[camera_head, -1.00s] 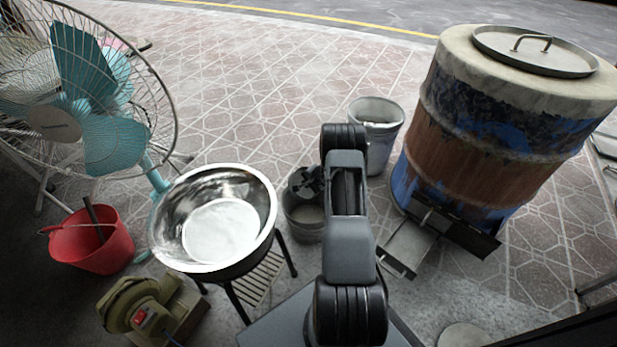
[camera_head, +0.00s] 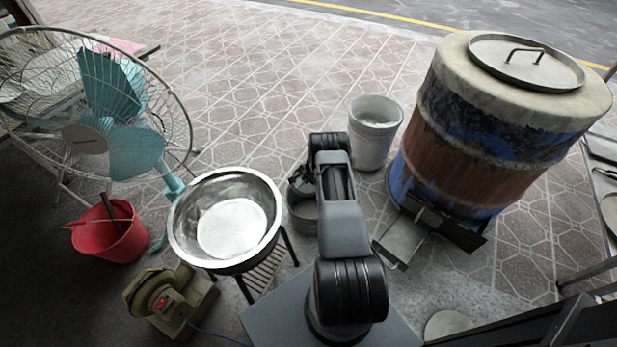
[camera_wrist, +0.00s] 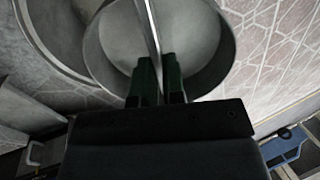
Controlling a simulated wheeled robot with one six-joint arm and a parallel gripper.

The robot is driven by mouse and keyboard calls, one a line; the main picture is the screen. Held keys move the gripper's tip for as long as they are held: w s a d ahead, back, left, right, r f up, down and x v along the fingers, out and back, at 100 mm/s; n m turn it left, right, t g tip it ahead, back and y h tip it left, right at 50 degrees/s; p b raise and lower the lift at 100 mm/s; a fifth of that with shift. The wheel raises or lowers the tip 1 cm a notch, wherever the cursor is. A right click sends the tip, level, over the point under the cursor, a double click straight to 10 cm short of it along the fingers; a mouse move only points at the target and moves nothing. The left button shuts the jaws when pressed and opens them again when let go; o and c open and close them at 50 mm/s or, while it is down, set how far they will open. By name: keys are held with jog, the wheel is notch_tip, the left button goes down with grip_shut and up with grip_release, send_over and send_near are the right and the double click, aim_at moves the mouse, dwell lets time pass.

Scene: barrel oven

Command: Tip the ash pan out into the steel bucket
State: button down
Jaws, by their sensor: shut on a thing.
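My gripper (camera_wrist: 160,80) is shut on a thin metal strip (camera_wrist: 150,25). In the wrist view the strip crosses the mouth of a round grey bucket (camera_wrist: 210,60), like a handle. I cannot tell if they are joined. In the head view my gripper (camera_head: 303,183) is above a small grey bucket (camera_head: 303,216), partly hidden by my arm. A pale metal bucket (camera_head: 372,145) with light contents stands upright behind it. A flat grey tray (camera_head: 402,238), seemingly the ash pan, sticks out at the barrel oven's foot, apart from my gripper.
The barrel oven (camera_head: 490,140) with its lid stands at the right. A steel bowl (camera_head: 182,225) on a stool is left of my arm. Beyond are a fan (camera_head: 135,150), a red bucket (camera_head: 105,235) and a blower (camera_head: 155,300). Tiled floor behind the buckets is clear.

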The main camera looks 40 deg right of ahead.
jog(key=b, duration=0.1)
jog(key=g+b, duration=0.1)
jog(key=shift+w+f+g+b, duration=0.3)
jog(key=shift+w, duration=0.1)
jog(key=shift+w+r+g+h+b, duration=0.1)
jog(key=shift+g+h+b, duration=0.2)
jog(key=shift+g+b, duration=0.5)
jog(key=shift+b, duration=0.4)
jog(key=shift+r+b, duration=0.25)
jog(key=shift+b, duration=0.05)
